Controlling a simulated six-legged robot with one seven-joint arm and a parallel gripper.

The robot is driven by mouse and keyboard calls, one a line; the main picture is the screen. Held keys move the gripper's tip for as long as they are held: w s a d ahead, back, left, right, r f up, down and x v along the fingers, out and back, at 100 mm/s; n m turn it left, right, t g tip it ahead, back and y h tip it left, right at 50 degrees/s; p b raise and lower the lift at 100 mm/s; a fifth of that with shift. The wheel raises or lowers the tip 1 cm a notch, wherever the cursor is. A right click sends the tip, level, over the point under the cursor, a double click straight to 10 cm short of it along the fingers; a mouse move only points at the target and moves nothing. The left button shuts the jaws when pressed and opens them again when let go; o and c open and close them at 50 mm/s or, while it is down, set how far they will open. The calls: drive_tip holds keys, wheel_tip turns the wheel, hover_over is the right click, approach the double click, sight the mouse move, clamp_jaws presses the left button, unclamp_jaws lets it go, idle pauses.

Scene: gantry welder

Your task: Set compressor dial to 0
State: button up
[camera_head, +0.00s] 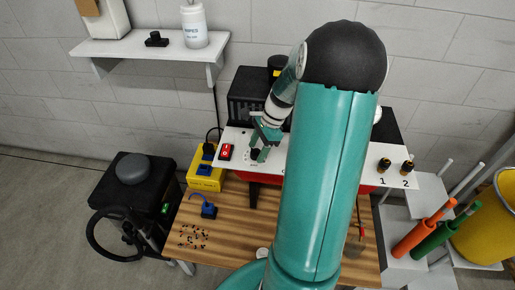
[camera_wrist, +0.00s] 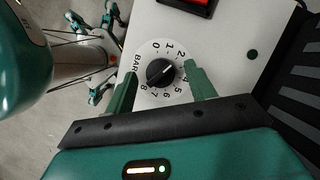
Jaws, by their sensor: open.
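The compressor dial (camera_wrist: 160,72) is a black round knob on a white scale marked BAR with numbers from 0 to 8. My gripper (camera_wrist: 161,78) is open, with one green finger on each side of the knob. A gap shows between the fingers and the knob, and one finger covers part of the scale. In the head view my gripper (camera_head: 262,140) is over the white panel (camera_head: 235,136), at the dial (camera_head: 255,154).
A red switch (camera_head: 226,152) is left of the dial. Two black knobs marked 1 (camera_head: 384,164) and 2 (camera_head: 407,167) are at the panel's right. A shelf (camera_head: 150,48) hangs above.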

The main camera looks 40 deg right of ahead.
drive_tip(key=shift+f, duration=0.2)
drive_tip(key=shift+c, duration=0.2)
drive_tip(key=c, duration=0.9)
drive_tip(key=shift+w+a, duration=0.1)
drive_tip(key=n+g, duration=0.1)
drive_tip(key=n, duration=0.2)
drive_tip(key=n+g, duration=0.1)
drive_tip(key=n, duration=0.2)
drive_tip(key=shift+w+y, duration=0.2)
drive_tip(key=shift+y, duration=0.1)
drive_tip(key=n+g, duration=0.1)
drive_tip(key=n, duration=0.2)
drive_tip(key=n+g+h, duration=0.1)
drive_tip(key=n, duration=0.1)
drive_tip(key=shift+n, duration=0.4)
